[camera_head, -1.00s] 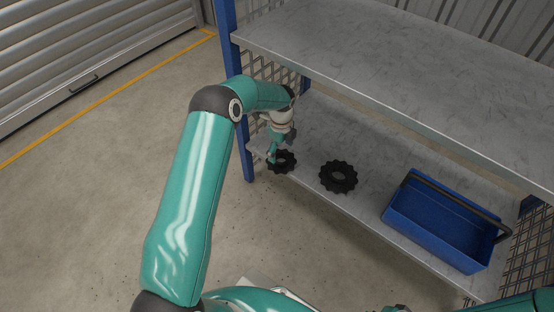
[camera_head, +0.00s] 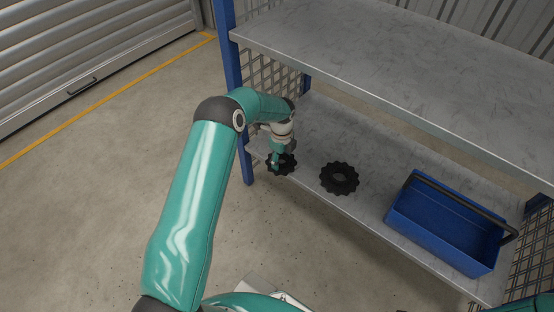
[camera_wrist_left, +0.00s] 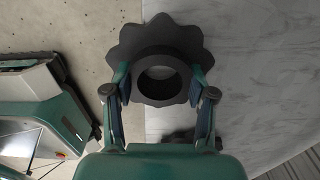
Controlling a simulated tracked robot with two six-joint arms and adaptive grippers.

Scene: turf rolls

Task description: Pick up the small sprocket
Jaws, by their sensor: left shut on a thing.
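The small sprocket (camera_head: 287,171) is a dark toothed ring at the left end of the lower shelf (camera_head: 345,130), near its front edge. My left gripper (camera_head: 276,163) reaches down to it and is shut on it. In the left wrist view the small sprocket (camera_wrist_left: 160,36) sits between the two fingers of my left gripper (camera_wrist_left: 160,80), its hole facing the camera. It overlaps the shelf edge there. I cannot tell whether it touches the shelf. My right gripper is not in view.
A larger dark sprocket (camera_head: 339,178) lies to the right on the lower shelf. A blue tote with a dark handle (camera_head: 430,244) stands further right. The upper shelf (camera_head: 400,65) hangs above. A blue post (camera_head: 231,60) stands behind my left arm.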

